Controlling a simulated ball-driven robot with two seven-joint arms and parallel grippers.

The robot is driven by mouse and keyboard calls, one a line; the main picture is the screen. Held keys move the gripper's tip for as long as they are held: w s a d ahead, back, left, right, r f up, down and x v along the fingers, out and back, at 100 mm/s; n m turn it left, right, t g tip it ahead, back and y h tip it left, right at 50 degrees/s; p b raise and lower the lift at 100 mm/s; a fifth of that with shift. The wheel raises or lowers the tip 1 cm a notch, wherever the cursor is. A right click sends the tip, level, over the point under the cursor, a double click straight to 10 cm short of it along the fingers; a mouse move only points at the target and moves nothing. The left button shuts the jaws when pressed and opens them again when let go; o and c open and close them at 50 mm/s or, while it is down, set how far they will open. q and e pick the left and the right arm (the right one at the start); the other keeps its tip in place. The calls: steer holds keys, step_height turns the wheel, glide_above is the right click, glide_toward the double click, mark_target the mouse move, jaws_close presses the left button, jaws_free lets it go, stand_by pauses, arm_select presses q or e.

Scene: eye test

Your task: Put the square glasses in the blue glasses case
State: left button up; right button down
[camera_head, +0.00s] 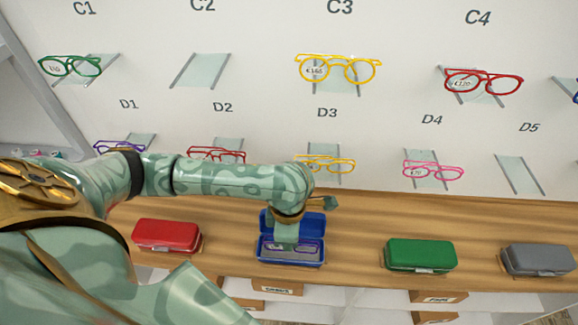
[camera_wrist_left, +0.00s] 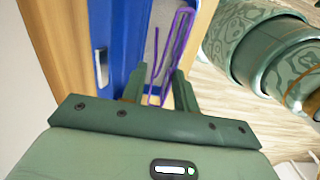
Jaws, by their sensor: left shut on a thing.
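The purple glasses (camera_head: 308,247), with squarish rims, are at the open blue glasses case (camera_head: 290,263) in the head view. They also show in the left wrist view (camera_wrist_left: 181,38), over the grey lining of the blue case (camera_wrist_left: 128,30). My left gripper (camera_head: 285,246) points down into the case and is shut on the glasses; its fingers (camera_wrist_left: 158,90) show in the wrist view. I cannot tell whether the glasses touch the lining. The gripper hides part of them. The case lid stands open at the back. My right gripper is not in view.
A closed red case (camera_head: 167,234) is left of the blue one; closed green (camera_head: 421,254) and grey (camera_head: 538,259) cases are to the right on the wooden shelf (camera_head: 350,240). Several other glasses, such as a yellow pair (camera_head: 338,68), rest on wall holders behind.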

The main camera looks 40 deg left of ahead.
arm_select(q)
step_height(320, 180, down, 4)
steer(key=shift+a+r+b, duration=0.15)
steer(key=shift+r+b, duration=0.1)
steer(key=shift+b, duration=0.6)
steer(key=shift+w, duration=0.1)
steer(key=shift+r, duration=0.1)
steer(key=o, duration=1)
